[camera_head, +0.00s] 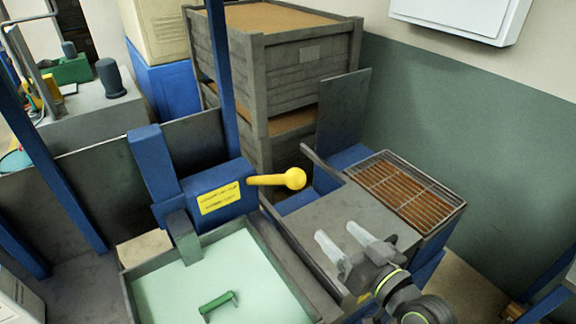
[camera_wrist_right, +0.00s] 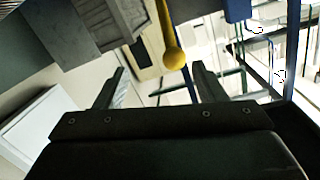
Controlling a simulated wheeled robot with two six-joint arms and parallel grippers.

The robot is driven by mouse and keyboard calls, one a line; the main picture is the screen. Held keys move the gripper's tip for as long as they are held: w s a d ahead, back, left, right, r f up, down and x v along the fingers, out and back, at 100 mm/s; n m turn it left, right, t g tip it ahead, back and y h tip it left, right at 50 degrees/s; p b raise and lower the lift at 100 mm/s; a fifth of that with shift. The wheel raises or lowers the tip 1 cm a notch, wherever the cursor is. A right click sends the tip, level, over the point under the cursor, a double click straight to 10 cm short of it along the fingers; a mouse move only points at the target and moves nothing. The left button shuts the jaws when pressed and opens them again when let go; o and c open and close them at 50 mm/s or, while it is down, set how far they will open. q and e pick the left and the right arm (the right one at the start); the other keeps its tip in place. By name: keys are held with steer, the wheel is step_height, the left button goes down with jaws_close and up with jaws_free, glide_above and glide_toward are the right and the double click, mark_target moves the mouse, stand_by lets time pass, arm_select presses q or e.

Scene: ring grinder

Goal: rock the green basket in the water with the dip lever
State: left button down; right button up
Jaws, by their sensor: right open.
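The dip lever is a yellow rod with a ball knob (camera_head: 295,178); it sticks out to the right from a blue housing (camera_head: 215,190) with a yellow label. The knob also shows in the right wrist view (camera_wrist_right: 174,59), beyond and between the fingertips. The water tank (camera_head: 215,270) holds pale green water. In it a green handle, seemingly of the green basket (camera_head: 218,301), shows at the surface; the rest of the basket is hidden. My right gripper (camera_head: 342,238) is open and empty, below and right of the knob, apart from it. My left gripper is not in view.
A grey bench top (camera_head: 345,215) lies right of the tank, with a wire grate (camera_head: 405,187) beyond it. Stacked grey crates (camera_head: 308,68) stand behind. A blue post (camera_head: 221,80) rises behind the lever housing. The air between my right gripper and the knob looks clear.

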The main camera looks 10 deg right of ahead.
step_height(320, 180, up, 4)
steer(key=f+y, duration=0.1)
steer(key=b, duration=0.5)
glide_toward(302, 185)
steer(key=w+f, duration=0.1)
steer(key=w, duration=0.1)
steer(key=w+a+b, duration=0.1)
steer(key=b, duration=0.2)
steer(key=w+a+b, duration=0.1)
steer(key=w+b, duration=0.1)
steer(key=b, duration=0.1)
steer(key=shift+w+a+r+t, duration=0.1)
steer(key=shift+a+t, duration=0.1)
steer(key=shift+t, duration=0.1)
steer(key=x, duration=0.2)
steer(key=p+x, duration=0.1)
steer(key=x, duration=0.4)
steer(key=shift+r, duration=0.25)
arm_select(q)
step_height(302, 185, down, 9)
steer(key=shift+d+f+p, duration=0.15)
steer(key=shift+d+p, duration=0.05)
steer(key=shift+p, duration=0.1)
arm_select(e)
steer(key=shift+w+a+f, duration=0.1)
steer(key=shift+w+a, duration=0.15)
steer(key=shift+w, duration=0.45)
